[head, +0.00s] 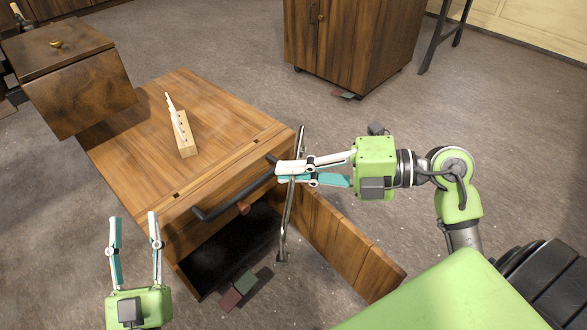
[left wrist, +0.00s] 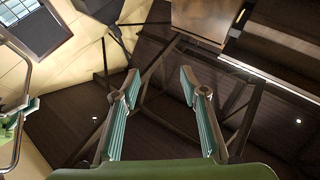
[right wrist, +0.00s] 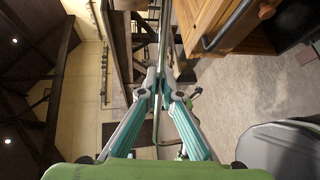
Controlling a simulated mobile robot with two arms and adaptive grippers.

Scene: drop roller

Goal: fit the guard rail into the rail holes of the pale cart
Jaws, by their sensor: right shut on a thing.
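The pale cart (head: 140,130) is a wooden cabinet with a light top, seen in the head view. Two small dark rail holes show near its front edge, one left (head: 176,195) and one right (head: 262,142). My right gripper (head: 285,171) is shut on the guard rail (head: 285,225), a thin metal bar with bent ends. The rail is held steeply, nearly upright, at the cart's front right corner, apart from the holes in the picture. It also shows between the fingers in the right wrist view (right wrist: 163,40). My left gripper (head: 133,216) is open and empty, left of the cart front.
A dark bar handle (head: 235,194) juts from the cart's front. Below it is an open compartment with a door (head: 335,240) swung right. A wooden block (head: 184,142) with a white-handled item stands on the top. A dark box (head: 85,95) borders the cart's far left.

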